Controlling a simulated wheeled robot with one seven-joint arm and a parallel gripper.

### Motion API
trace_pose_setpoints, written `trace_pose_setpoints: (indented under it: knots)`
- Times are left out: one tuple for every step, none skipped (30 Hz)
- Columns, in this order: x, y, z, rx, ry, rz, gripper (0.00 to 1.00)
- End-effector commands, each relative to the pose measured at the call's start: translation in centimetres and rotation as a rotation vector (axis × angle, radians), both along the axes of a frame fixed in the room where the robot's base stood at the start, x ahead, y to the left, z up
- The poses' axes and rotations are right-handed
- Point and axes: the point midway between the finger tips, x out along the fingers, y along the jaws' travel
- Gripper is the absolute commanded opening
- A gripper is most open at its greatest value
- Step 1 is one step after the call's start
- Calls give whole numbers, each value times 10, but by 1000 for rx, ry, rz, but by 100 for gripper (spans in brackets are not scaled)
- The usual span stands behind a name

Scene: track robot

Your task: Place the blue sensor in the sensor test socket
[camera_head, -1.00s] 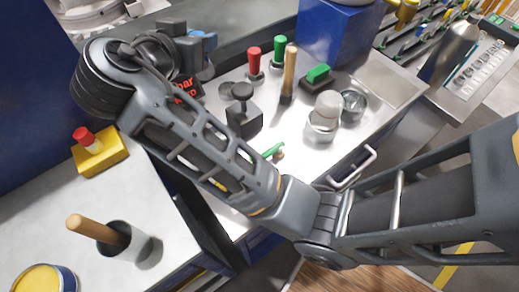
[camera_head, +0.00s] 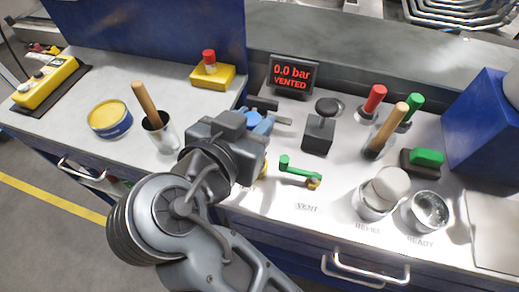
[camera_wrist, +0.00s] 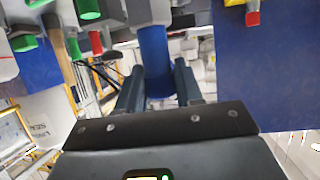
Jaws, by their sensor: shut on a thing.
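The blue sensor (camera_wrist: 154,52) is a blue cylinder between the two dark fingers of my gripper (camera_wrist: 158,72) in the wrist view. My gripper is shut on it. In the head view, blue parts (camera_head: 259,122) show at the tip of my gripper (camera_head: 268,112), left of and below the pressure display. A pale grey block (camera_wrist: 148,12) shows at the far end of the blue cylinder in the wrist view; I cannot tell whether they touch. I cannot clearly make out the sensor test socket.
The display (camera_head: 292,76) reads 0.0 bar, vented. A green lever (camera_head: 300,170) lies just right of my gripper. A black knob block (camera_head: 319,133), red, green and wooden handles, and metal cups (camera_head: 427,212) stand farther right. A cup with a wooden handle (camera_head: 160,131) stands left.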

Motion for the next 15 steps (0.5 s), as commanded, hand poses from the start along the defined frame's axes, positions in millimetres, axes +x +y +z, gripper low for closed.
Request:
trace_pose_setpoints:
  knots:
    - [-1,0,-7,-2,2,0,2]
    - [-1,0,-11,-2,2,0,2]
    - [0,0,-15,-2,1,0,2]
    - [0,0,-18,-1,1,-1,2]
    - [0,0,-20,-1,1,-1,2]
    - [0,0,-22,-1,1,-1,2]
    - [0,-1,-25,-2,1,-1,2]
    - [0,-1,-29,-1,0,-2,2]
    - [0,-1,-35,-2,2,-1,2]
    - [0,-1,-39,-2,1,-1,2]
    - [0,-1,-43,-2,1,-1,2]
    - [0,-1,-49,-3,3,-2,2]
    - [0,-1,-52,-2,1,-2,2]
    - [0,-1,-54,-1,0,-2,2]
    - [0,-1,-56,-1,-1,-1,2]
